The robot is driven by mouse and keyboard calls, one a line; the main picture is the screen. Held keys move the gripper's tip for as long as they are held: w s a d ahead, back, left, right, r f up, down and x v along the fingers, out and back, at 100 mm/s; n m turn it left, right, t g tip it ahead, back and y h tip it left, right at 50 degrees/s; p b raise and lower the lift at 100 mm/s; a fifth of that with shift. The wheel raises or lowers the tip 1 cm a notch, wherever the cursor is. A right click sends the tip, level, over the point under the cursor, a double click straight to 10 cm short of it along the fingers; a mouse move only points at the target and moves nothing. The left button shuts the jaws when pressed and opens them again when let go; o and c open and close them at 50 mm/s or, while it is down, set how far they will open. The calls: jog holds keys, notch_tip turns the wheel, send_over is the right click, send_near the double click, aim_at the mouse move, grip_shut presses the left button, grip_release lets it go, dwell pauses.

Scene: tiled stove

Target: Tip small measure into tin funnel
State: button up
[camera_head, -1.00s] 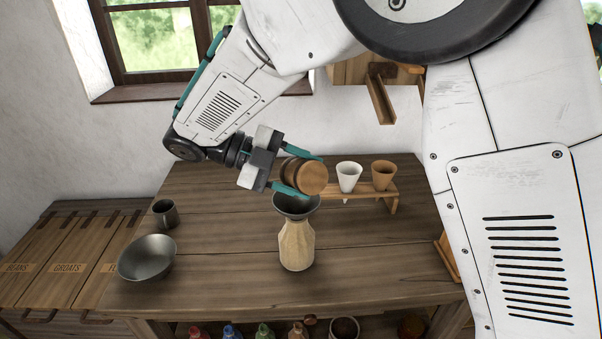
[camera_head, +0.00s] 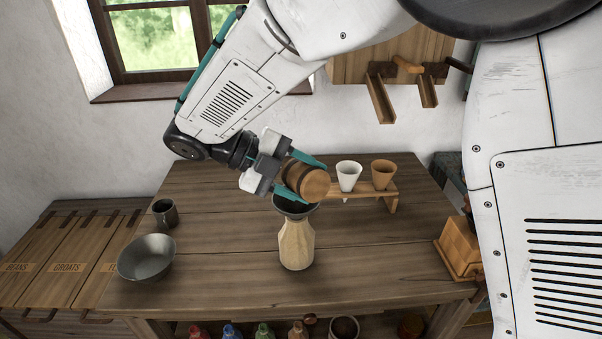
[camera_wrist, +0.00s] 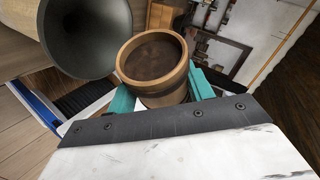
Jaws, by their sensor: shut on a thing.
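The small measure (camera_head: 309,183) is a round wooden cup with dark bands. My gripper (camera_head: 306,181) is shut on it, with teal fingers on either side. The measure lies tipped well over, just above the dark tin funnel (camera_head: 290,209), and overlaps its rim in the head view. I cannot tell whether they touch. The funnel sits in the neck of a pale, faceted bottle (camera_head: 296,245) standing upright on the table. In the wrist view the measure (camera_wrist: 155,65) shows its round mouth and dark brown inside, beside the wide grey funnel (camera_wrist: 85,35). No falling stream is visible.
A wooden rack (camera_head: 390,201) with a white cone (camera_head: 348,175) and a brown cone (camera_head: 383,174) stands behind right. A metal bowl (camera_head: 146,258) and dark mug (camera_head: 165,213) are at left. A wooden block (camera_head: 460,248) sits at the right edge. The front table middle is clear.

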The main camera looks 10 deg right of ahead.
aim_at(304, 167)
jog(key=shift+s+d+f+m+t+y, duration=0.15)
jog(key=shift+s+f+m+t+y, duration=0.15)
jog(key=shift+m+t+y, duration=0.2)
jog(key=shift+s+d+f+m+t+y, duration=0.15)
jog(key=shift+s+f+m+t+y, duration=0.1)
jog(key=shift+m+t+y, duration=0.25)
jog(key=shift+s+m+t+y, duration=0.1)
jog(key=shift+m+t+y, duration=0.2)
jog(key=shift+t, duration=0.5)
jog(key=shift+s+d+r+m+t+y, duration=0.1)
jog(key=shift+m+t+y, duration=0.25)
jog(key=shift+t, duration=0.15)
jog(key=shift+s+d+r+m+t+y, duration=0.1)
jog(key=shift+m+t+y, duration=0.25)
jog(key=shift+t, duration=0.15)
jog(key=m+t, duration=0.1)
jog(key=m+t+y, duration=0.1)
jog(key=shift+w+a+t, duration=0.15)
jog(key=shift+w+t, duration=0.1)
jog(key=shift+t, duration=0.15)
jog(key=m+t, duration=0.1)
jog(key=t+y, duration=0.1)
jog(key=w+f+m+t, duration=0.1)
jog(key=t, duration=0.1)
jog(key=shift+w+a+m, duration=0.1)
jog(key=shift+a+m, duration=0.2)
jog(key=shift+a, duration=0.05)
jog(key=shift+r, duration=0.1)
jog(key=shift+r, duration=2.9)
jog(key=shift+w, duration=0.1)
